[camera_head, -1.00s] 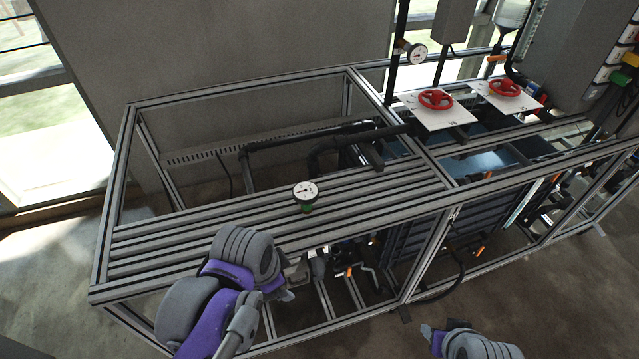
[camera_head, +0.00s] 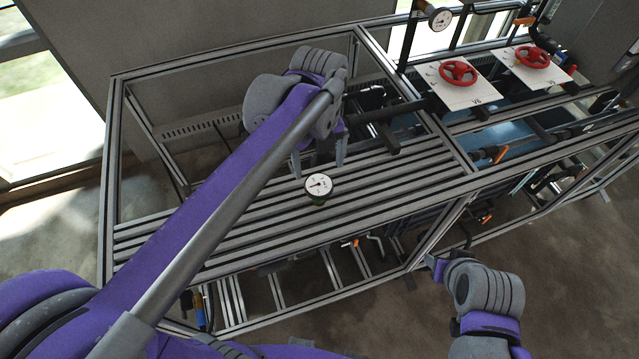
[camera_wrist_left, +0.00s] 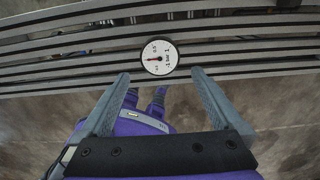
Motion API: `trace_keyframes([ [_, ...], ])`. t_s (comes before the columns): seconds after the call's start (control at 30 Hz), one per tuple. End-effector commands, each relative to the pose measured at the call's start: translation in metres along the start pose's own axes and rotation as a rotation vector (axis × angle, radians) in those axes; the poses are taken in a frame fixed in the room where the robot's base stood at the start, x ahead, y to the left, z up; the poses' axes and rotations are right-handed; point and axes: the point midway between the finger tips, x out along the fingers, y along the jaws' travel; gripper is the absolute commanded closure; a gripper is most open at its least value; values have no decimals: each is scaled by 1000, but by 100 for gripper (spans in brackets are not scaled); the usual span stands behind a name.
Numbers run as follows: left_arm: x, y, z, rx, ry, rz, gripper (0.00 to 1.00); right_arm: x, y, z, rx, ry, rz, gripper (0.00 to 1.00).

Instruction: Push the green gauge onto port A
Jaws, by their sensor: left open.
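The green gauge (camera_head: 319,185) has a round white dial and a little green showing below it. It stands on the slatted aluminium shelf (camera_head: 220,248). Its dial also shows in the left wrist view (camera_wrist_left: 159,57), just beyond the fingertips. My left gripper (camera_head: 318,166) is open and empty, fingers pointing down, just behind the gauge in the head view. In the wrist view its fingers (camera_wrist_left: 160,75) are spread to either side of the gauge's line, apart from it. My right gripper (camera_head: 435,265) is low at the right, its jaws unclear. I cannot make out port A.
Another white-faced gauge (camera_head: 440,18) is on a vertical pipe at the back. Two red handwheels, one on the left (camera_head: 458,73) and one on the right (camera_head: 533,57), sit on white plates. A dark pipe (camera_head: 375,115) runs behind the shelf. Frame rails surround it.

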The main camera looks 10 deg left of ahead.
Motion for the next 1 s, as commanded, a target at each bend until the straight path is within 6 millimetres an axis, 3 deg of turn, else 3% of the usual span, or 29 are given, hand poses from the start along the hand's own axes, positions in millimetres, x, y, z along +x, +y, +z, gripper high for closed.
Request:
trace_keyframes([
  [0.6,82,1,-1,-2,1,1,0,41,0,53,0,-49,0,50],
  [1.0,87,0,0,-3,-1,-1,0,43,0,55,0,-50,0,50],
])
